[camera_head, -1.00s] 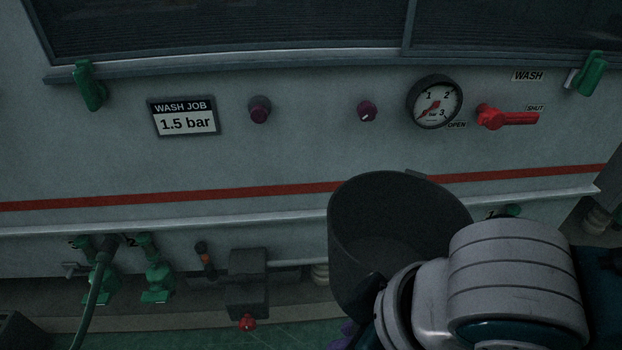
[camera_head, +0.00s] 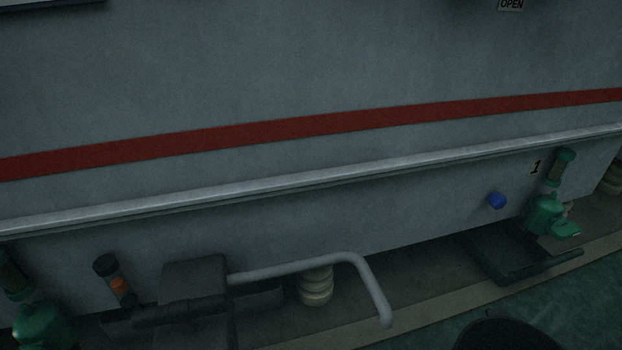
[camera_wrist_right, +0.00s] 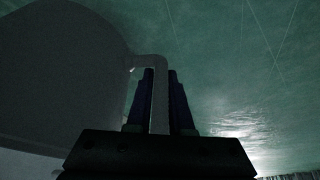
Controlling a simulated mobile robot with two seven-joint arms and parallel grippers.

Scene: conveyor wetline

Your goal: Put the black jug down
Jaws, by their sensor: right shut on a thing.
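The black jug (camera_head: 508,337) shows only as a dark rounded rim at the bottom right of the head view. In the right wrist view the jug (camera_wrist_right: 60,85) fills the left side as a large dark body, with its handle (camera_wrist_right: 158,85) reaching to the right. My right gripper (camera_wrist_right: 160,75) is shut on this handle, one finger on each side. The green floor (camera_wrist_right: 240,70) lies beyond the jug. I cannot tell whether the jug's base touches it. My left gripper is in neither view.
The grey machine wall with a red stripe (camera_head: 300,130) fills the head view. Along its foot are a grey box (camera_head: 195,290), a bent pipe (camera_head: 350,258), a round foot (camera_head: 316,286), a blue knob (camera_head: 496,200), green valve 1 (camera_head: 545,215) and a dark tray (camera_head: 500,262). Green floor is open at bottom right.

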